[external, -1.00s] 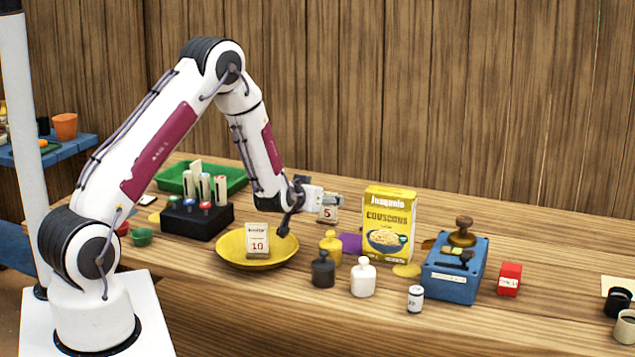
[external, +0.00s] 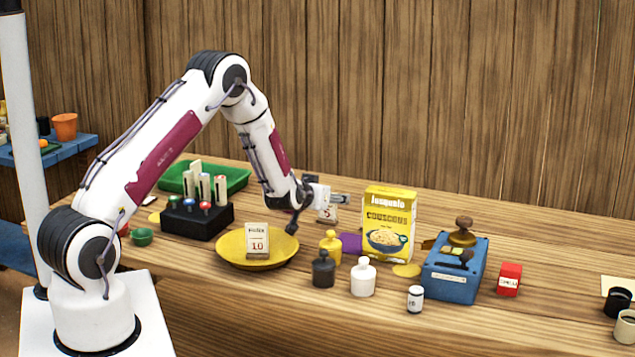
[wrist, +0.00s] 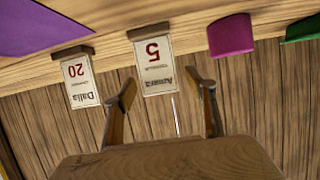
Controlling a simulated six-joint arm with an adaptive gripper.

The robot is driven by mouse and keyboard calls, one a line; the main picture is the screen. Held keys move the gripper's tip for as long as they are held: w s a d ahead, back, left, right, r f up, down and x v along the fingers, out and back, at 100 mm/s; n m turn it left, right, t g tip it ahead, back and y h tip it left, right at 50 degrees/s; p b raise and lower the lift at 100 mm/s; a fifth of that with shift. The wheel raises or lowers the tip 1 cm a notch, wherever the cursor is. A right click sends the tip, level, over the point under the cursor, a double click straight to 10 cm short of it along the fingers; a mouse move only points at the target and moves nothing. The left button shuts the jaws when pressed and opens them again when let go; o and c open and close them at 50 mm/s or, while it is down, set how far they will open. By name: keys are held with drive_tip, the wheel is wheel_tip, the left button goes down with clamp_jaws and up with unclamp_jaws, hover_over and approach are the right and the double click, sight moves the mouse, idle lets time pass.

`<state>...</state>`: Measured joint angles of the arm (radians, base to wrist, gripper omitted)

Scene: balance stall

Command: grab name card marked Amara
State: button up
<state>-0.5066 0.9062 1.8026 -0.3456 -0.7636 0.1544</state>
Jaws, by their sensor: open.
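The Amara name card (wrist: 156,64) is a pale card with a red 5 and stands in a dark holder. It appears upside down in the wrist view, ahead of and between my open fingers. My gripper (wrist: 162,98) is empty, with one finger on each side of the card's line. In the external view the card with the 5 (external: 326,215) is partly hidden behind my gripper (external: 342,199). I cannot tell the exact gap between fingers and card.
A card marked Dalia with a 20 (wrist: 80,82) stands close beside it. Another card with a 10 (external: 257,239) stands in a yellow dish (external: 229,260). A couscous box (external: 389,224) and several small bottles are to the right of my gripper.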

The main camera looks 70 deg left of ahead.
idle(0.5)
drive_tip(key=c, duration=1.3)
drive_tip(key=shift+c, duration=0.2)
drive_tip(key=shift+r, duration=0.1)
drive_tip(key=shift+r, duration=4.95)
